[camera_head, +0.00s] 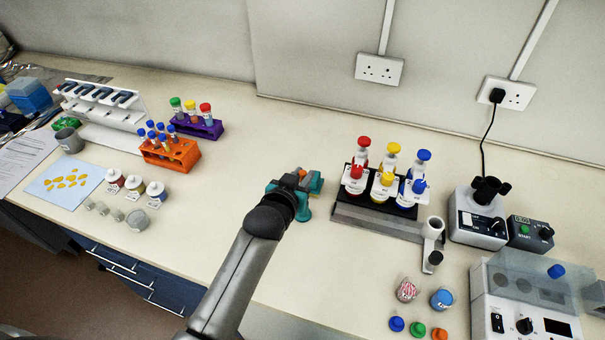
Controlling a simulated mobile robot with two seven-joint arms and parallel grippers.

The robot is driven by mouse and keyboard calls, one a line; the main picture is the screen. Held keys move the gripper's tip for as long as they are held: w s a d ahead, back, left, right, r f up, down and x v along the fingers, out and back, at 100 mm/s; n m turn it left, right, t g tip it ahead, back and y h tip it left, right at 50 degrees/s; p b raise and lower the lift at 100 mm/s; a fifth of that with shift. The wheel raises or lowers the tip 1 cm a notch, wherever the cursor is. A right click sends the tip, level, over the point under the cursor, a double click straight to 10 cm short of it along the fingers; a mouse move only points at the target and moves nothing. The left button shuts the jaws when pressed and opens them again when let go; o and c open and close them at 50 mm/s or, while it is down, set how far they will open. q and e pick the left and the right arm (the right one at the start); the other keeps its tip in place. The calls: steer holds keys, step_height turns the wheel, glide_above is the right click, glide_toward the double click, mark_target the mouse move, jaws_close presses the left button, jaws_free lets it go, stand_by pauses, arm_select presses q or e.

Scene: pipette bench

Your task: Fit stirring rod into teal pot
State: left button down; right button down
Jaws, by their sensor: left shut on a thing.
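My left gripper (300,185) is over the middle of the bench, pointing away from me. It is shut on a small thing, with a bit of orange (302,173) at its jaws. This looks like the stirring rod, but its shape is mostly hidden. A teal shape (304,214) shows just below the jaws and looks like part of the teal pot. The gripper and arm hide much of this spot, so I cannot tell whether the rod is in the pot. My right gripper is not in view.
A black rack (345,213) with red, yellow and blue bottles stands to the right. An orange tube rack (171,154) and a purple rack (205,130) stand to the left. Small devices (478,228) fill the right end. The bench between the orange rack and my gripper is clear.

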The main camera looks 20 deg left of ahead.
arm_select(q)
steer(key=shift+f+b, duration=0.9)
steer(key=shift+f, duration=0.5)
stand_by(0.4)
steer(key=shift+f+b, duration=0.9)
steer(key=shift+f, duration=0.65)
steer(key=c, duration=0.7)
jaws_free()
steer(key=p+v, duration=0.1)
steer(key=v, duration=1.4)
steer(key=shift+s+r+p, duration=0.1)
steer(key=shift+r+p, duration=0.05)
steer(key=shift+p, duration=0.2)
steer(key=shift+d, duration=0.1)
